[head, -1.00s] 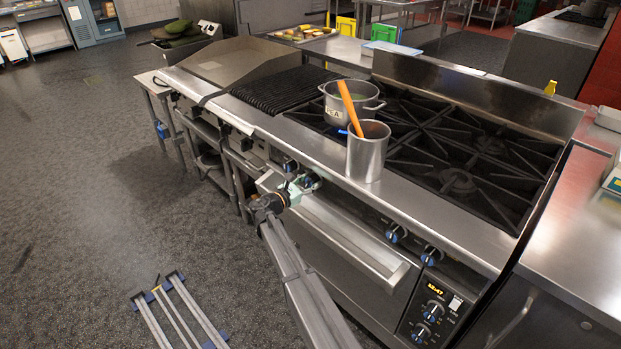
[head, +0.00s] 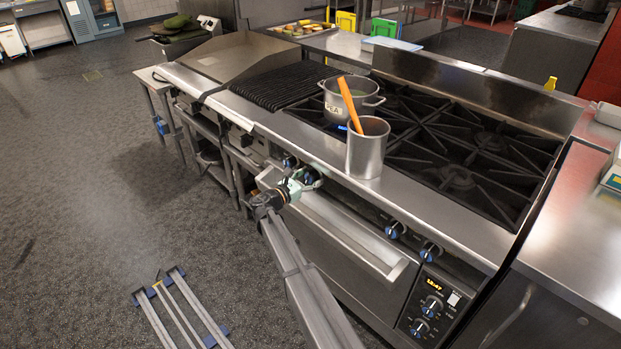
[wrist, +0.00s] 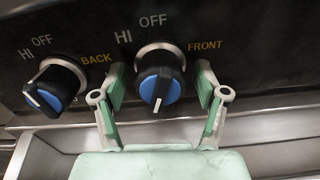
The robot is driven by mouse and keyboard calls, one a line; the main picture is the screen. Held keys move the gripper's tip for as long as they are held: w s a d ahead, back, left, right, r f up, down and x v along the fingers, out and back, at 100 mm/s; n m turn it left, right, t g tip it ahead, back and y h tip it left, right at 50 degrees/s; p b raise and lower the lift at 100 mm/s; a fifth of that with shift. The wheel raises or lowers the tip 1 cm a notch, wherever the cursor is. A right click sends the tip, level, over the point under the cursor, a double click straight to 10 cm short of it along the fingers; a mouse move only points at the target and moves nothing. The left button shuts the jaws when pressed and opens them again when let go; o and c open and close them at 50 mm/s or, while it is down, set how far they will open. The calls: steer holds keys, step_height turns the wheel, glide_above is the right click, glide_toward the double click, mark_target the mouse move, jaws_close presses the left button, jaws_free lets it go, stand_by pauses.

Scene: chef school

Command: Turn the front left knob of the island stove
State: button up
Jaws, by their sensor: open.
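The knob marked FRONT (wrist: 160,85), black with a blue face, is on the dark stove panel. Its white mark points down, away from the OFF label above it. My gripper (wrist: 163,92) is open, with one green-padded finger on each side of this knob. Gaps show between the fingers and the knob, so it is not clasped. In the head view my gripper (head: 301,183) is at the left pair of knobs on the stove (head: 430,215), and the knob (head: 310,177) shows just beyond it.
The knob marked BACK (wrist: 55,88) is close to the left finger. An oven handle ledge (head: 345,235) runs below the panel. A steel container (head: 367,155) with an orange utensil and a pot (head: 347,105) stand above. The floor at left is mostly open.

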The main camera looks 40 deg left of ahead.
steer(key=s+a, duration=0.1)
steer(key=s, duration=1.1)
steer(key=shift+a, duration=0.1)
